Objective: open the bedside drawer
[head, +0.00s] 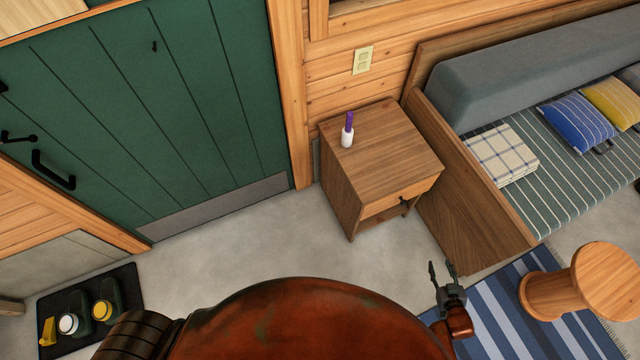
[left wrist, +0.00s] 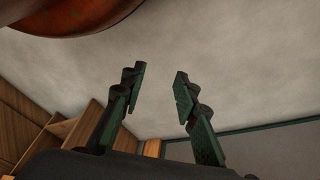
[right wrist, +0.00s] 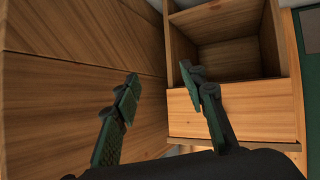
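The wooden bedside table (head: 385,150) stands against the wall between the green door and the bed. In the right wrist view the drawer front (right wrist: 240,112) lies beyond the fingers, next to the open compartment (right wrist: 225,55); I cannot make out the handle there. My right gripper (head: 446,274) is open and empty, in front of the table and apart from the handle. My left gripper (left wrist: 159,82) is open and empty over bare floor, outside the head view.
A white bottle with a purple top (head: 347,132) stands on the table. The bed's wooden side panel (head: 470,195) borders the table on the right. A round wooden stool (head: 600,280) stands on a blue striped rug (head: 490,310). Grey floor (head: 240,240) is clear before the door.

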